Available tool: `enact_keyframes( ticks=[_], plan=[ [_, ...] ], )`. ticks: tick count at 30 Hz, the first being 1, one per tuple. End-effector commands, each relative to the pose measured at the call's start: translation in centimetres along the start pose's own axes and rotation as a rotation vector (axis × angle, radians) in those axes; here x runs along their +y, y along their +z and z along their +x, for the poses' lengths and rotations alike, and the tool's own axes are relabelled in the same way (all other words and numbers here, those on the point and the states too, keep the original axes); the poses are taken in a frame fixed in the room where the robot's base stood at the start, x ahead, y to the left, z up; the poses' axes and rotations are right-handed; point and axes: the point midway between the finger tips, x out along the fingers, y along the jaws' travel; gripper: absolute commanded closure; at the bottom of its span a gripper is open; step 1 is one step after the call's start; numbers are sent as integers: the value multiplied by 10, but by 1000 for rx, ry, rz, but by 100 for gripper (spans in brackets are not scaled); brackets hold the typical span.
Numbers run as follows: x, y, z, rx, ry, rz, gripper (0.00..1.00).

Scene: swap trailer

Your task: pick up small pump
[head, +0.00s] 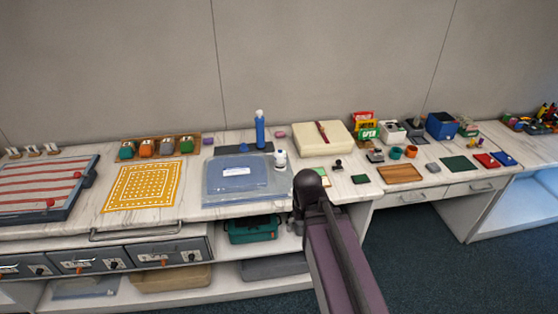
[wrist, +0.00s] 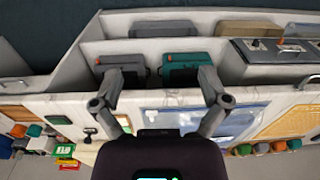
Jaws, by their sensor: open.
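A small white bottle (head: 280,160) stands upright on the counter at the back right of a clear tray; it may be the small pump, but its top is too small to tell. A taller blue bottle (head: 260,130) stands behind it on a dark mat. My gripper (wrist: 160,82) is open and empty in the wrist view, its fingers apart over the counter's front edge. In the head view the end of my arm is in front of and below the white bottle, apart from it. I cannot make out the white bottle in the wrist view.
A cream box (head: 308,147) stands at the back right. A teal bin (wrist: 187,65) sits on the shelf below.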

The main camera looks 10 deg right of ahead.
Motion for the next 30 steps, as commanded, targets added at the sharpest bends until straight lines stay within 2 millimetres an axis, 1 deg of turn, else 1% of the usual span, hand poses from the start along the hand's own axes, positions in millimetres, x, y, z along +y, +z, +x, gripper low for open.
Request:
enact_keyframes(
  ticks=[1, 2, 5, 8, 9, 11, 12, 13, 14, 15, 17, 18, 21, 24, 25, 27, 30],
  plan=[
    [-1, -11, 7, 21, -19, -17, 0],
    [1, -17, 9, 36, -33, -26, 0],
    [-2, -46, 20, 113, -94, -84, 0],
    [-6, -86, 30, 228, -166, -157, 0],
    [-6, -104, 34, 283, -195, -189, 0],
    [-6, -132, 38, 378, -234, -232, 0],
    [-5, -152, 39, 446, -255, -259, 0],
    [-4, -167, 40, 498, -269, -278, 0],
    [-2, -182, 40, 550, -280, -294, 0],
    [2, -201, 40, 622, -288, -313, 0],
    [9, -228, 38, 725, -294, -335, 0],
    [16, -244, 36, 790, -292, -344, 0],
    [31, -278, 30, 932, -272, -356, 0],
    [47, -302, 24, 1035, -244, -353, 0],
    [51, -307, 22, 1057, -236, -353, 0],
    [57, -316, 19, 1097, -220, -349, 0],
    [62, -321, 16, 1127, -207, -346, 0]
  ],
)
